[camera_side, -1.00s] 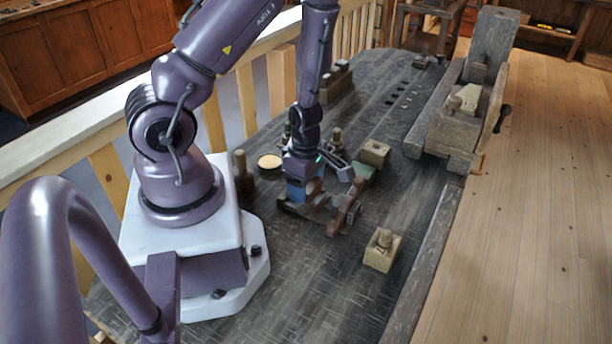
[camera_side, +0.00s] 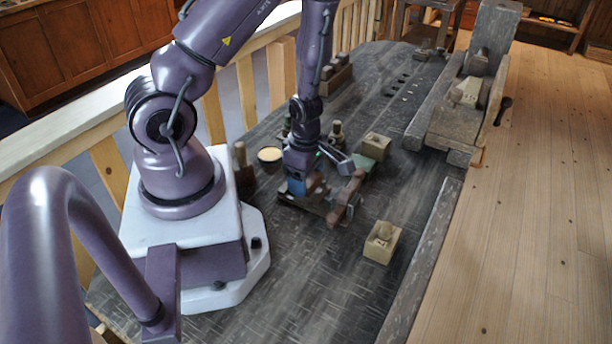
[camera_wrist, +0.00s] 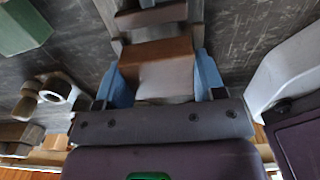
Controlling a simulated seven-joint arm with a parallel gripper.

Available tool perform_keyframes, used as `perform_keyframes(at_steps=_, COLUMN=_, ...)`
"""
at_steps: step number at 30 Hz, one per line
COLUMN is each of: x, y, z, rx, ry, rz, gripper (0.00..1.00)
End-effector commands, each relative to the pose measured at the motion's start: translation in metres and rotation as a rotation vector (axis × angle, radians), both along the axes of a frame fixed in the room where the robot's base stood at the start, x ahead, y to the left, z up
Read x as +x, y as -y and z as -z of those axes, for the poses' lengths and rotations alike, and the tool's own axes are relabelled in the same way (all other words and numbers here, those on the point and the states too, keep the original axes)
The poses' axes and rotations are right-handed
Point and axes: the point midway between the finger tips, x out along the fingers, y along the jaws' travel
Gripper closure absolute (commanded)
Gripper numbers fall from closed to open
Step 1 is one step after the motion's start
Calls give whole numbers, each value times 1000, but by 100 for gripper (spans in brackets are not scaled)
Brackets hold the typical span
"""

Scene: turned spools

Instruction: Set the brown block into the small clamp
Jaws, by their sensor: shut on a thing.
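The brown block (camera_wrist: 160,58) sits between the two blue fingers of my gripper (camera_wrist: 165,80) in the wrist view, with a finger against each side. In the side view my gripper (camera_side: 297,186) points down at the near end of the small clamp (camera_side: 345,200), a low dark wooden frame with a reddish-brown jaw. The block is largely hidden there. In the wrist view the clamp's crosspieces (camera_wrist: 150,16) lie just beyond the block. The block appears over or between the clamp's rails; I cannot tell whether it rests on them.
A green block (camera_side: 376,147) and a pale box (camera_side: 376,142) stand beyond the clamp. Another pale box with a knob (camera_side: 381,243) stands at right. A large wooden vise (camera_side: 455,115) is at the far right. The table's front middle is clear.

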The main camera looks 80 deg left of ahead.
Motion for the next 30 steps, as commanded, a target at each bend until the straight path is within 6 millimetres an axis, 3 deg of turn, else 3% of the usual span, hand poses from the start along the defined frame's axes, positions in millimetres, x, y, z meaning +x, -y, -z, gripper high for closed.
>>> perform_keyframes(at_steps=30, x=0, y=0, z=7, rx=0, ry=0, rz=0, gripper=60)
